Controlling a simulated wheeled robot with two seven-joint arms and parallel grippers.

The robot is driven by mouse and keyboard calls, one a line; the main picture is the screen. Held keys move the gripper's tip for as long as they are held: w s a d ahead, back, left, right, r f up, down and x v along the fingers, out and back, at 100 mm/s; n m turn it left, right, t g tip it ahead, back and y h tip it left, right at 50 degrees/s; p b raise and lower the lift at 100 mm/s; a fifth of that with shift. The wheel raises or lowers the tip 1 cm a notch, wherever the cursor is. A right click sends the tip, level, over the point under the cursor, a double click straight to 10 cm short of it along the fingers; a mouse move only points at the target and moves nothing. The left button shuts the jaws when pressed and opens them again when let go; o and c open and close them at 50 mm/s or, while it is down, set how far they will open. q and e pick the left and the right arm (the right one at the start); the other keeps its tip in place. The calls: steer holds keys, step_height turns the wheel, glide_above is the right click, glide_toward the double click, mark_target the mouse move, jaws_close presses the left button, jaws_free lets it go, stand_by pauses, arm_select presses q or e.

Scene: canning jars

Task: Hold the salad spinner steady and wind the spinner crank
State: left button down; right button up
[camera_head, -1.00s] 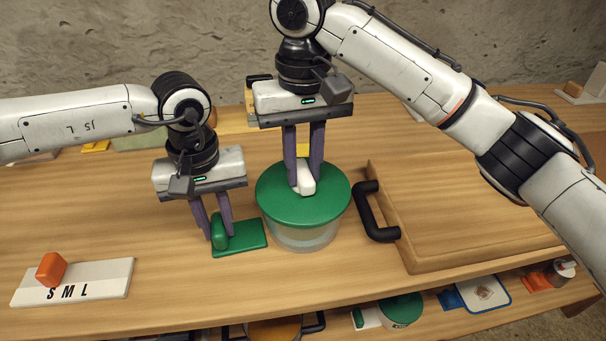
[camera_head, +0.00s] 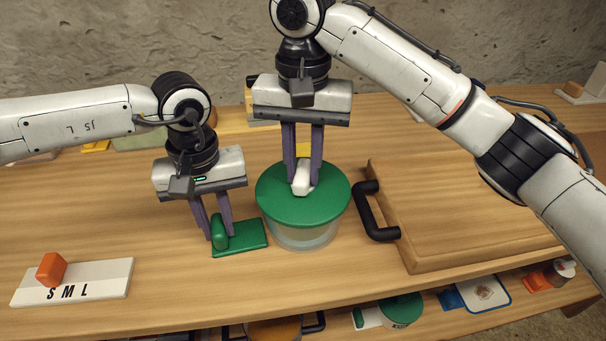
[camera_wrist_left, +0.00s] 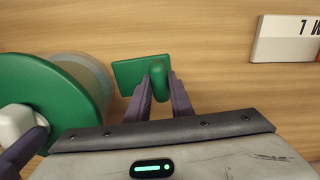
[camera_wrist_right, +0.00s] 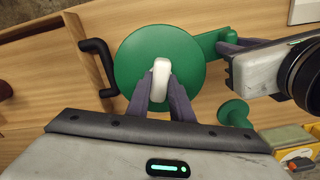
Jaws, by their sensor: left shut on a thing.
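The salad spinner stands upright on the table, with a green lid (camera_head: 300,208) over a clear bowl (camera_head: 304,238). A white crank knob (camera_head: 302,179) rises from the lid. My right gripper (camera_head: 303,180) is above the lid, its fingers closed on both sides of the knob; the right wrist view shows the knob (camera_wrist_right: 161,78) between the fingertips. A flat green plate (camera_head: 245,238) with an upright green grip (camera_head: 220,232) lies just left of the bowl. My left gripper (camera_head: 221,236) is shut on that grip, which also shows in the left wrist view (camera_wrist_left: 159,80).
A wooden board (camera_head: 470,215) with a black handle (camera_head: 370,215) sits close to the spinner's right. A white S M L board (camera_head: 80,282) with an orange block (camera_head: 51,269) lies at front left. A lower shelf below the table's front edge holds several items.

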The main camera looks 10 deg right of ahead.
mark_target(303, 170)
steer(key=o, duration=0.5)
step_height(303, 170, up, 12)
steer(key=shift+r, duration=0.1)
